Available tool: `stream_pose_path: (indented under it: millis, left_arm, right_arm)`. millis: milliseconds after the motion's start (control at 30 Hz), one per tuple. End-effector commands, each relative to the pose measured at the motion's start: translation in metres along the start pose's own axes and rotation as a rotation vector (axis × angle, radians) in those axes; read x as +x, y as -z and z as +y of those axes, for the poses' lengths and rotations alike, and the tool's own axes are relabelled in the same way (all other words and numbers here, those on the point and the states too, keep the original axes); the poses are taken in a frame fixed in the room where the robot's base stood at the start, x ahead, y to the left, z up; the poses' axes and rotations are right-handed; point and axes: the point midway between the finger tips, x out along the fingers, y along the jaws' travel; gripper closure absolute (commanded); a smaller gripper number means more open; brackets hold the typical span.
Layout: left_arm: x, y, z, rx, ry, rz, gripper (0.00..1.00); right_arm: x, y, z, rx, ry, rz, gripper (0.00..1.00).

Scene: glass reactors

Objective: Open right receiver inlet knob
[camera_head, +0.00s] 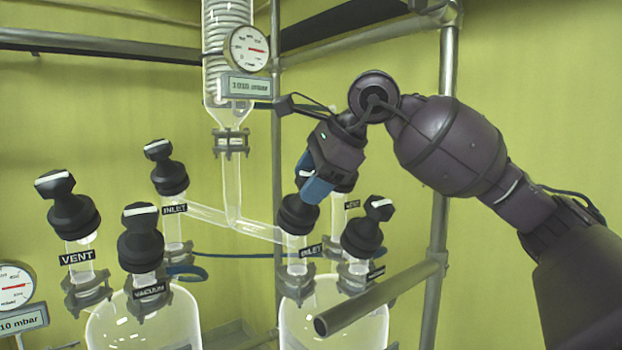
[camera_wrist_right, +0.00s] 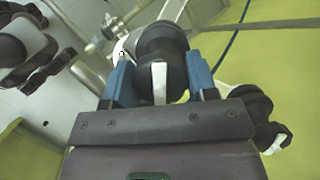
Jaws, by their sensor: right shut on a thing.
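The right receiver (camera_head: 330,320) is a glass vessel at the lower middle of the head view, with several black knobs on top. Its inlet knob (camera_head: 297,214) stands above the "INLET" label (camera_head: 311,250). My right gripper (camera_head: 318,190), with blue fingers, comes down on this knob from above and is shut on it. In the right wrist view the black knob (camera_wrist_right: 162,50) with a white stripe (camera_wrist_right: 159,82) sits between the blue fingers. The gripper hides part of the knob's top in the head view. My left gripper is in neither view.
A black knob (camera_head: 363,238) stands close right of the inlet knob, and the vent knob is partly hidden behind. A metal rail (camera_head: 380,298) crosses in front of the right receiver. The left receiver (camera_head: 145,320) has several knobs. A glass condenser (camera_head: 228,110) with a gauge hangs above.

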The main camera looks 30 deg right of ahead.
Motion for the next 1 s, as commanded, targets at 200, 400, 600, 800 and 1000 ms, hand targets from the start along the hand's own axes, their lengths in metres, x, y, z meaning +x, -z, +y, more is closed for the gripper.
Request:
stream_pose_path:
  millis: [200,400,600,800,1000]
  left_arm:
    - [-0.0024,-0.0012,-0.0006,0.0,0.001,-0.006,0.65]
    - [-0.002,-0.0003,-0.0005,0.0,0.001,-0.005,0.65]
    - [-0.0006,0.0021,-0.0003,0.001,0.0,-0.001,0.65]
    - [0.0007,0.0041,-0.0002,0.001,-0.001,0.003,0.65]
    - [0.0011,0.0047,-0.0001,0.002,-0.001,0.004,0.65]
  right_arm:
    - [-0.0017,-0.0007,-0.0009,-0.089,-0.02,-0.002,0.71]
    - [-0.0017,-0.0007,-0.0007,-0.125,-0.029,-0.002,0.71]
    - [-0.0017,-0.0006,-0.0007,-0.132,-0.031,-0.001,0.71]
    - [-0.0018,-0.0006,-0.0008,-0.132,-0.03,-0.001,0.71]
    - [-0.0013,-0.0005,-0.0005,-0.131,-0.032,-0.001,0.23]
